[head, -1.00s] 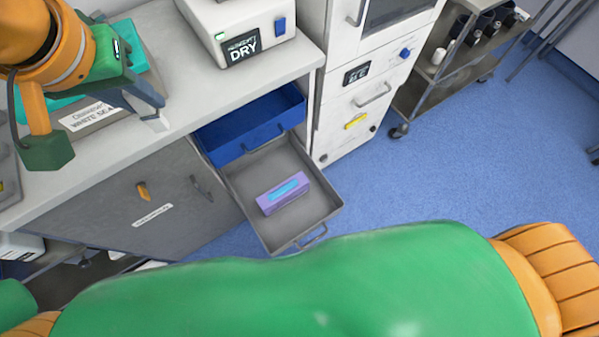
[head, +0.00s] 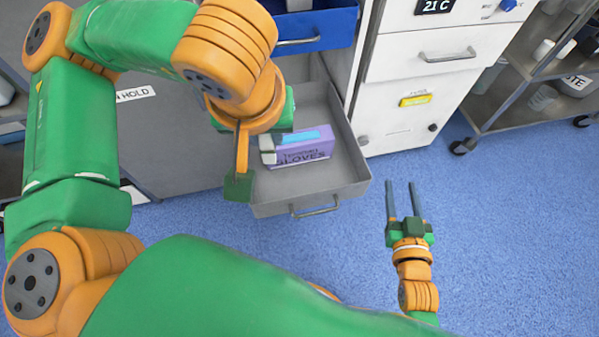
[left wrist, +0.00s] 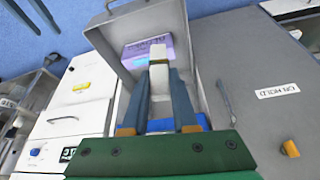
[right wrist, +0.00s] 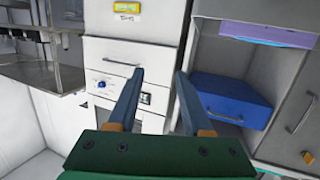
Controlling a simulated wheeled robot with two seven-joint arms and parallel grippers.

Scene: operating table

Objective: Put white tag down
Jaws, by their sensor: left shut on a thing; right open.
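The white tag (left wrist: 158,78) is a pale block between the fingers of my left gripper (left wrist: 159,71), which is shut on it. In the head view the tag's pale end (head: 267,150) shows at the left end of the purple glove box (head: 312,152), over the open grey drawer (head: 352,172). I cannot tell whether the tag touches the box or hangs above it. The left fingers are mostly hidden behind my arm in the head view. My right gripper (head: 401,184) is open and empty, in front of the drawer and to its right, over the blue floor.
An open blue drawer (head: 318,26) is above the grey drawer. A white cabinet (head: 405,130) stands to the right, and a shelved cart (head: 530,105) is beyond it. A grey cabinet front (head: 165,150) is at left. The floor around my right gripper is clear.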

